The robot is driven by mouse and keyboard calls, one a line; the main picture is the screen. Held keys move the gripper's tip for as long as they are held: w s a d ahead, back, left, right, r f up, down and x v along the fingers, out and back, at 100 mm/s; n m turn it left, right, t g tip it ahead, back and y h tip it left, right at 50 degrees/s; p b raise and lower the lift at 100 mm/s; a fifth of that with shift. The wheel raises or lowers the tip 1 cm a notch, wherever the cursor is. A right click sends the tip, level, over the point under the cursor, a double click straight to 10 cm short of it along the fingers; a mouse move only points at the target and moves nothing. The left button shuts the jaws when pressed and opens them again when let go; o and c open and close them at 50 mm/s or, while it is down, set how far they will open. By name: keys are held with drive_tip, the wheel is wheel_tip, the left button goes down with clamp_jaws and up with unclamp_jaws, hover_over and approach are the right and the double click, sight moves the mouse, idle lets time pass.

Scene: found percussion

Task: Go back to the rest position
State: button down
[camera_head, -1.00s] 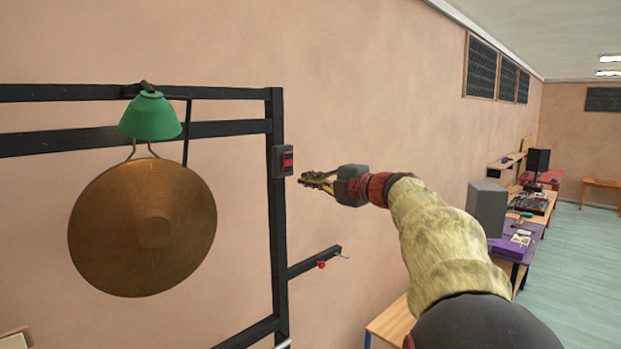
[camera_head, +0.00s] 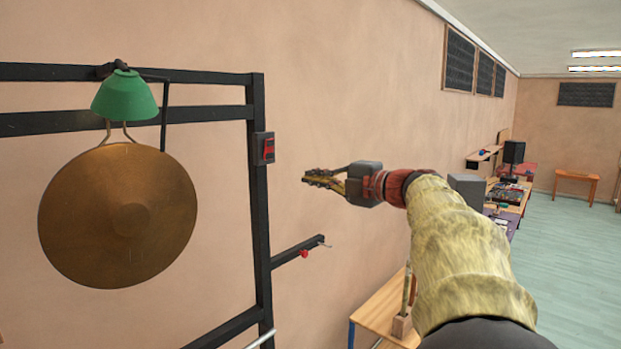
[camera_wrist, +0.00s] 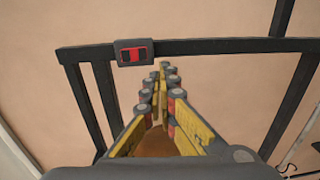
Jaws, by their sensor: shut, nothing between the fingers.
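My gripper (camera_head: 308,179) is in the middle of the head view, at the end of my arm, which reaches in from the lower right. Its fingers point left toward the black frame and are shut with nothing between them. In the wrist view the yellow fingers (camera_wrist: 160,75) come together in the middle. The black frame (camera_head: 260,210) stands on the left. A small grey box with a red face (camera_head: 264,148) is fixed to its upright, left of the fingertips and apart from them. The box also shows in the wrist view (camera_wrist: 133,53).
A brass gong (camera_head: 90,225) and a green bell (camera_head: 125,96) hang on the frame. A bar with a red knob (camera_head: 304,254) sticks out rightward. A wooden table (camera_head: 385,308) stands below my arm. Tables with equipment (camera_head: 510,190) line the wall. Open floor (camera_head: 570,255) lies at right.

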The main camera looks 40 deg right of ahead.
drive_tip(key=s+d+f+m+g+h, duration=0.1)
drive_tip(key=s+d+f+m+h, duration=0.15)
drive_tip(key=d+m+h, duration=0.45)
drive_tip(key=s+d+f+m+g+h, duration=0.1)
drive_tip(key=s+d+m+g+h, duration=0.15)
drive_tip(key=d+m+h, duration=0.45)
drive_tip(key=s+f+m+g+b, duration=0.4)
drive_tip(key=s+f+m+g, duration=0.15)
drive_tip(key=f, duration=0.75)
drive_tip(key=s+a+f+m+g+y+b, duration=0.2)
drive_tip(key=s+a+f+y+b, duration=0.1)
drive_tip(key=a+f, duration=0.95)
drive_tip(key=s+a+f+m+g+y+b, duration=0.2)
drive_tip(key=s+a+f+y+b, duration=0.2)
drive_tip(key=a+f, duration=0.8)
drive_tip(key=s+a+f+n+y+b, duration=0.2)
drive_tip(key=a+f+b, duration=0.3)
drive_tip(key=a+f, duration=0.3)
drive_tip(key=s+a+f+n+t+y+b, duration=0.1)
drive_tip(key=a+f+b, duration=0.5)
drive_tip(key=a, duration=1.1)
wheel_tip(320, 180, down, 3)
drive_tip(key=s+n+y, duration=0.1)
drive_tip(key=s+y, duration=0.1)
drive_tip(key=shift+s+a+b, duration=0.3)
drive_tip(key=shift+s, duration=0.1)
